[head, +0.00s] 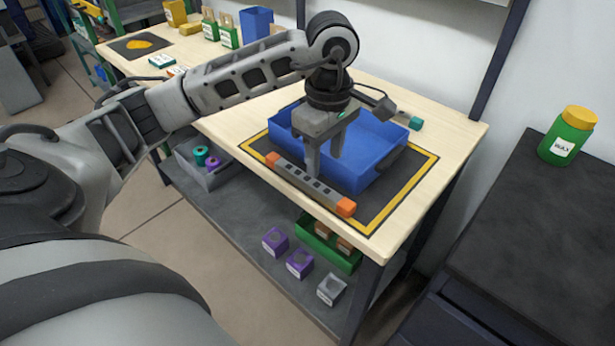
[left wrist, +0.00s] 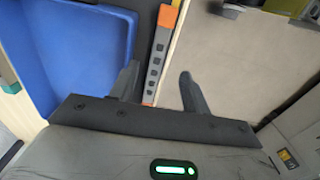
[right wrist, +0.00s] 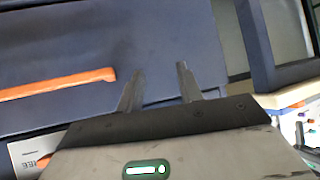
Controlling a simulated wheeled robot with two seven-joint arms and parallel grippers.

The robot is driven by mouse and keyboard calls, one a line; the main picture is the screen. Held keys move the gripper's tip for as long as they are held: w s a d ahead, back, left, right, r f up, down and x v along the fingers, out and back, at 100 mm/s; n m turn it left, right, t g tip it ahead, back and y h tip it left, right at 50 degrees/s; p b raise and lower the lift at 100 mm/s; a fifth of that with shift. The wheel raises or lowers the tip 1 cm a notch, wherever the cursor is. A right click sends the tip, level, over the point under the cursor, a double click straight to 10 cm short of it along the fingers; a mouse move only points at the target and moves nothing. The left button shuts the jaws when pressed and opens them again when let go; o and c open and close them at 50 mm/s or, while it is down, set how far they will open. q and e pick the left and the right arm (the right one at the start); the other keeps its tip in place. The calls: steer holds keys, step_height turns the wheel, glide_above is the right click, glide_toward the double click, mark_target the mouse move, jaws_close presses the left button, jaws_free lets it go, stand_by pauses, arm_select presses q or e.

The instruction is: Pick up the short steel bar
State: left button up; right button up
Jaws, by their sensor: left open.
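The short steel bar (head: 308,183) is grey with a row of dark holes and orange ends. It lies along the front of the blue tray, at the table's near edge. In the left wrist view the bar (left wrist: 156,60) runs between my two fingertips in the picture. My left gripper (head: 324,168) is open and empty, pointing down by the bar; its fingers (left wrist: 160,75) are spread. How high the tips are above the bar is hard to tell. My right gripper (right wrist: 160,72) shows only in the right wrist view, with fingers apart and nothing between them.
The blue tray (head: 385,150) stands on a dark mat with a yellow border (head: 415,185). A grey shelf (head: 235,205) below holds a green bin (head: 340,258) and purple boxes (head: 298,263). A dark cabinet (head: 530,240) with a green jar (head: 567,140) stands at right.

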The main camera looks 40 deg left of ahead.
mark_target(324, 189)
arm_select(q)
steer(key=shift+w+f+p, duration=0.1)
steer(key=shift+f+p, duration=0.6)
steer(key=shift+f, duration=3.2)
jaws_close()
